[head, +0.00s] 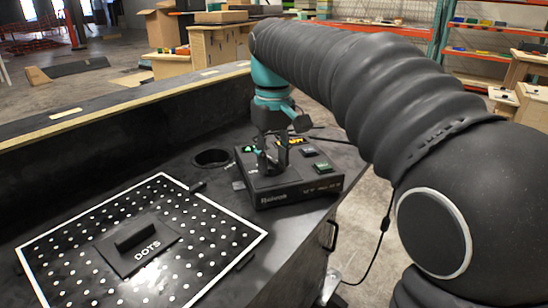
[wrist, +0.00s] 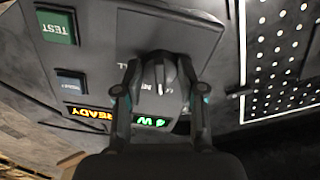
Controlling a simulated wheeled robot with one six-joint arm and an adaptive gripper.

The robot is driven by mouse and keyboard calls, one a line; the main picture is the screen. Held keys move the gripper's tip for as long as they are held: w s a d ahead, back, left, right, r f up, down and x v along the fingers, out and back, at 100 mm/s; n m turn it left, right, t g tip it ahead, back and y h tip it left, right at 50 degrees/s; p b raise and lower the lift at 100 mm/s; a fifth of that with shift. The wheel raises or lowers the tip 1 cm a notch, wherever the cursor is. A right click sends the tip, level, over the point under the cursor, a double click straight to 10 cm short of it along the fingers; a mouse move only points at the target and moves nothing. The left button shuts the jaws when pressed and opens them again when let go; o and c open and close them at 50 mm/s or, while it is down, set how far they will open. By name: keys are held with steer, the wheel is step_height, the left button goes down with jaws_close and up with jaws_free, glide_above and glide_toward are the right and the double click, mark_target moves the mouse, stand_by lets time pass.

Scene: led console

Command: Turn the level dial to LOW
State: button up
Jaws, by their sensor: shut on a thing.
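The black console box (head: 298,190) stands on the dark bench, with my gripper (head: 270,163) lowered onto its top. In the wrist view, the dark round level dial (wrist: 160,75) sits between the two fingers of my gripper (wrist: 160,66), which is shut on it from both sides. A short white pointer line shows on the dial. A green lit display (wrist: 150,121) is partly hidden by a finger; a letter like W shows. An orange display (wrist: 87,114) reads READY. Scale marks around the dial are mostly covered, so its setting cannot be read.
A green TEST button (wrist: 57,27) and a blue-grey button (wrist: 70,82) are on the same console face. A white-dotted panel (head: 80,262) with a raised DOTS block (head: 137,243) lies to the left. A round hole (head: 212,158) is in the bench beside the console.

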mark_target(273, 161)
steer(key=shift+f+n, duration=0.15)
steer(key=shift+n, duration=0.65)
steer(key=o, duration=1.1)
step_height(273, 161, up, 12)
steer(key=shift+r, duration=0.1)
steer(key=shift+s, duration=0.1)
